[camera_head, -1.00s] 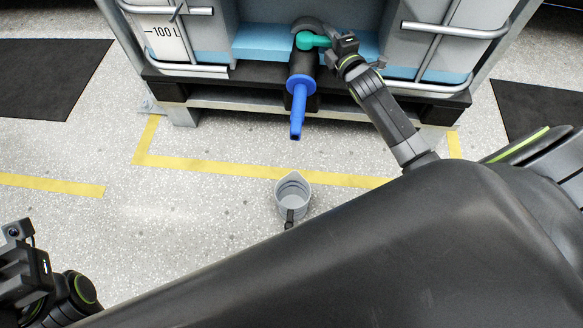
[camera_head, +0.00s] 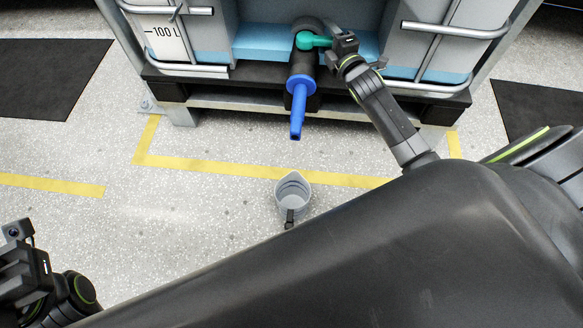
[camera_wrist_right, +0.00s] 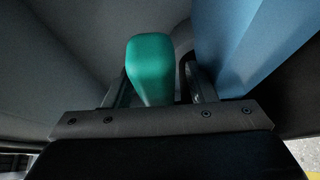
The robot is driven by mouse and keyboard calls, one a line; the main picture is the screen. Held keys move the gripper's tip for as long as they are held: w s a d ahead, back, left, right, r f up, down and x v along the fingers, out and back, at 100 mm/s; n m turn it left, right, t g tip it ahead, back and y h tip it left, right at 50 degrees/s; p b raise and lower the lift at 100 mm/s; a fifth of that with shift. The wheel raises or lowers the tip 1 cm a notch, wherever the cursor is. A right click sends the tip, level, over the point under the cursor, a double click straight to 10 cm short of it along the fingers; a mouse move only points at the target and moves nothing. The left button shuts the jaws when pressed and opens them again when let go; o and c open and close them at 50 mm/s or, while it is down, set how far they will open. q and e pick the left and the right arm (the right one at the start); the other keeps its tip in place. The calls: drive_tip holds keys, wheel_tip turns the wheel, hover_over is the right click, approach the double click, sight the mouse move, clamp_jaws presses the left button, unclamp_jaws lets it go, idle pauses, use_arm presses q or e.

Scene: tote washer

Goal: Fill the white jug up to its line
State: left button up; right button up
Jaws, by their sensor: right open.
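The white jug (camera_head: 293,192), pale grey-white with a dark handle towards me, stands upright on the floor in the head view. It is in front of and below the blue spout (camera_head: 299,102) of the black tank valve. No stream of liquid shows. The green valve handle (camera_head: 314,41) points right. My right gripper (camera_head: 333,43) is at its end, open; in the right wrist view the green handle (camera_wrist_right: 150,68) lies between the fingers. My left gripper (camera_head: 20,258) is at the lower left, away from everything; its fingers are unclear.
The caged tank (camera_head: 345,14) stands on a dark pallet (camera_head: 230,96) at the back, with a 100 L mark on its left part. Yellow floor tape (camera_head: 230,168) runs between pallet and jug. Dark mats (camera_head: 45,75) lie on either side. The floor around the jug is clear.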

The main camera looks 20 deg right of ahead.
drive_tip(key=shift+s, duration=0.1)
drive_tip(key=s, duration=0.6)
drive_tip(key=shift+s, duration=0.4)
drive_tip(key=shift+a, duration=0.1)
idle(0.5)
